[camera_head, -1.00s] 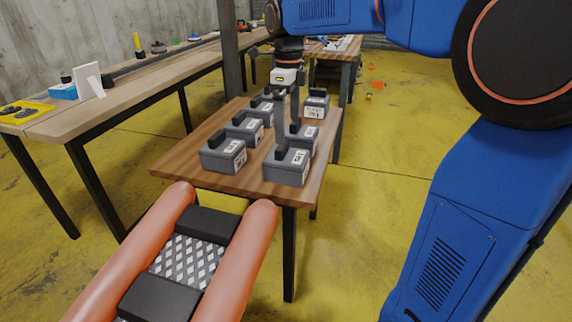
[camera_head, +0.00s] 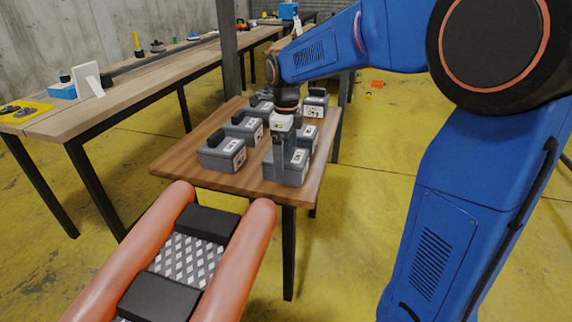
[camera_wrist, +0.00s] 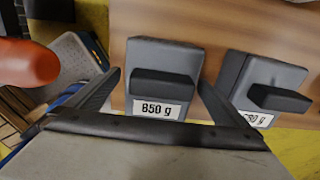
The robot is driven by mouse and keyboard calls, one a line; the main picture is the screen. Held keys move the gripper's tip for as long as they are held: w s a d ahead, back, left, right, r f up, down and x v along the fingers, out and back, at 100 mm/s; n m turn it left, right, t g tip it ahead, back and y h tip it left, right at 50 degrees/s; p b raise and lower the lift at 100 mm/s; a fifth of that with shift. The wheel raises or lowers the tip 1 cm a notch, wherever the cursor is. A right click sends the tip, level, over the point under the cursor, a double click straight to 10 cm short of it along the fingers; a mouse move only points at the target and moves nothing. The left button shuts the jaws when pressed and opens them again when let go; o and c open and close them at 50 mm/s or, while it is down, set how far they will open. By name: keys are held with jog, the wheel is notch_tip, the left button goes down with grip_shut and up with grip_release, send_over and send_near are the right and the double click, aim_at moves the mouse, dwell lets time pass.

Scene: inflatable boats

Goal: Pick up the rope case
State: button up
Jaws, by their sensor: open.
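Several grey cases with dark top handles and white labels stand on a small wooden table; no label that I can read says rope. My gripper (camera_head: 286,152) is over the front right case (camera_head: 290,172), pointing down. In the wrist view my gripper (camera_wrist: 157,88) is open, with one finger on each side of a case labelled 850 g (camera_wrist: 168,58). Its handle lies between the fingers, and I see no grip on it. A second case (camera_wrist: 262,85) sits close to the right finger, its label partly hidden.
Another case (camera_head: 222,155) stands at the table's front left. The wooden table (camera_head: 240,184) has a bare front strip. An orange inflatable boat (camera_head: 245,245) lies in front.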

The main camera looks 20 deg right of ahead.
aim_at(286, 154)
jog(key=shift+f, duration=0.25)
jog(key=c, duration=1.9)
notch_tip(286, 154, up, 9)
jog(key=shift+r, duration=0.55)
jog(key=shift+s, duration=0.1)
